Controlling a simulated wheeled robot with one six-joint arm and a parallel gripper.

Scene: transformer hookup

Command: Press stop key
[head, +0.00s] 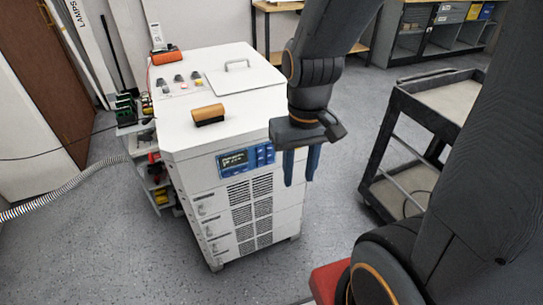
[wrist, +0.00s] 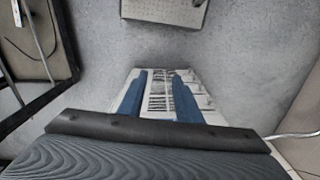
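The white cabinet (head: 185,150) has a blue control panel (head: 246,160) near the top of its front face. The panel has a dark display (head: 234,160) on the left and small keys (head: 265,154) on the right. The keys are too small to tell which is the stop key. My gripper (head: 300,182) points down with its two blue fingers apart and nothing between them. It appears to the right of the panel, apart from it. In the wrist view the cabinet's grilled front (wrist: 160,92) shows between the fingers; I cannot make out the keys there.
An orange-brown handled block (head: 208,115) and a metal handle (head: 237,64) are on the cabinet top. A black cart (head: 410,150) stands to the right. A grey corrugated hose (head: 65,190) lies at left. Grey floor (head: 110,255) is clear in front of the cabinet.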

